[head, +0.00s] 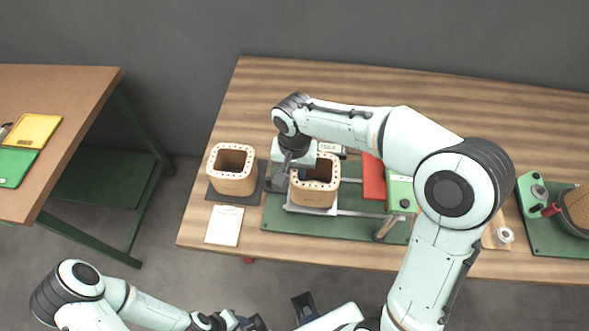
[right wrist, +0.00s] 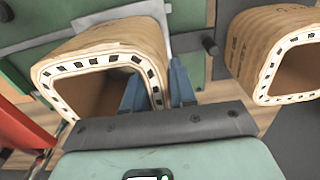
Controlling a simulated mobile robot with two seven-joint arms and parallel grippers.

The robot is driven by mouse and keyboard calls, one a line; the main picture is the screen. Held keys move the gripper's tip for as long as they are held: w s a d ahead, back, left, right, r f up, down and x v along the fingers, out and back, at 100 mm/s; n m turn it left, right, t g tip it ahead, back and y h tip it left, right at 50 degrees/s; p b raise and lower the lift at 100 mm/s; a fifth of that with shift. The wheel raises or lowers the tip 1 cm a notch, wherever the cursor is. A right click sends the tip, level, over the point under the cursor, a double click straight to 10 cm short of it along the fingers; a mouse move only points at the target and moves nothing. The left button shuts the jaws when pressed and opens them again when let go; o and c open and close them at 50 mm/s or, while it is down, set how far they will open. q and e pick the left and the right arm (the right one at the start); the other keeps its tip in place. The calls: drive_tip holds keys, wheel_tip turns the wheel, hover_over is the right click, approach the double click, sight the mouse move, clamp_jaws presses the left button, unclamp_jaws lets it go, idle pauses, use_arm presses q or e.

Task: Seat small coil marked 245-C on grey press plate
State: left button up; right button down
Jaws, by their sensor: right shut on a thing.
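A tan, square-tubed coil (head: 314,195) with a dotted top rim is over the grey press plate (head: 338,212). My right gripper (head: 291,172) is shut on its left wall. The right wrist view shows the blue fingers on either side of the wall of this held coil (right wrist: 100,52). The coil looks upright; I cannot tell whether it rests fully on the plate. A similar coil (head: 232,183) stands on a dark mat to the left, and it also shows in the right wrist view (right wrist: 262,45). I cannot read 245-C on either. My left arm is low in the head view, its gripper unclear.
The press has a green base (head: 275,218), rails and a red block (head: 373,178) right of the plate. A white card (head: 224,226) lies front left. Another green stand (head: 548,222) is at far right. The wooden table (head: 260,95) is clear at the back.

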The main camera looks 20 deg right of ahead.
drive_tip(key=shift+f, duration=0.3)
drive_tip(key=c, duration=0.8)
unclamp_jaws()
drive_tip(key=shift+c, duration=0.2)
wheel_tip(320, 180, up, 13)
drive_tip(key=p, duration=0.1)
drive_tip(key=shift+r+p, duration=0.2)
drive_tip(key=shift+p, duration=0.15)
